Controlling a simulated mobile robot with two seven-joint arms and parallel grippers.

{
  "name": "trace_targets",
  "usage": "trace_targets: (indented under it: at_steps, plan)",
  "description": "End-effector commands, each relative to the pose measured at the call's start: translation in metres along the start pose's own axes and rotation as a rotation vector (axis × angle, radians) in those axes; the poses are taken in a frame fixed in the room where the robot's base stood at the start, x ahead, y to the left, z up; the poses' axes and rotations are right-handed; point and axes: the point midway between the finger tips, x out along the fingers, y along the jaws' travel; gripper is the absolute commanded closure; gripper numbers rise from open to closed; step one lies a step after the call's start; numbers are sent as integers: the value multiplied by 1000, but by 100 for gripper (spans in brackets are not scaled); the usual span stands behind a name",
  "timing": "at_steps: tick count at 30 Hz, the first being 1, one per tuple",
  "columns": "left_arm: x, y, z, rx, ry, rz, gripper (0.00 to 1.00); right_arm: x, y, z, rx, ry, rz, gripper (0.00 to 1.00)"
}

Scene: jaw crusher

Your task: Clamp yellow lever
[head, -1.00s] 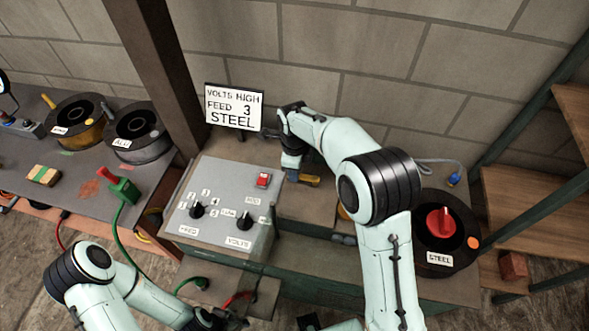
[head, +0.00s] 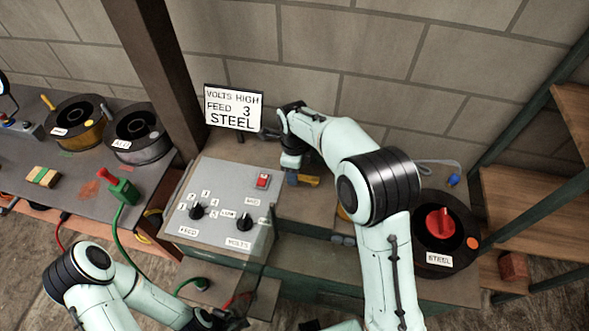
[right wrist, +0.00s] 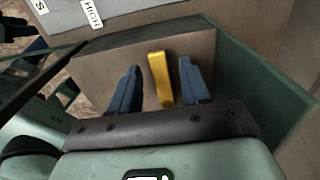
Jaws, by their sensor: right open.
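The yellow lever (right wrist: 160,78) stands up between the two blue fingers of my right gripper (right wrist: 160,66) in the right wrist view. The fingers are open, with a gap on each side of the lever. In the head view the lever (head: 309,181) shows as a small yellow piece beside the blue fingers of the right gripper (head: 294,178), behind the control panel's right side. The arm hides part of that area. My left arm comes in at the lower left; its gripper (head: 222,320) is dark and partly cut off at the bottom edge, its jaws unclear.
A grey control panel (head: 215,234) with two black knobs and a red switch stands left of the right gripper. A sign (head: 233,107) reads volts high, feed 3, steel. A spool labelled steel (head: 440,275) sits to the right. A green wall (right wrist: 262,80) borders the lever's compartment.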

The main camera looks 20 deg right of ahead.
Motion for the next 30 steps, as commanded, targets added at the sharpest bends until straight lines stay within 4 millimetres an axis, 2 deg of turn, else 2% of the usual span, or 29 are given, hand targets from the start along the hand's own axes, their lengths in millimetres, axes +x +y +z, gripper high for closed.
trace_targets:
  at_steps: [5,12,18,24,30]
  plan:
    - [-4,2,-2,1,3,1,57,-28,-1,1,0,-5,-6,53]
    - [-13,8,-8,4,11,4,57,-84,-2,1,0,-6,-8,53]
    - [-19,11,-13,6,17,6,57,-118,-2,0,1,-4,-6,53]
    - [-22,13,-14,7,20,7,57,-132,-1,0,2,-2,-4,53]
    - [-21,12,-14,7,19,7,57,-132,-1,0,2,-1,-2,53]
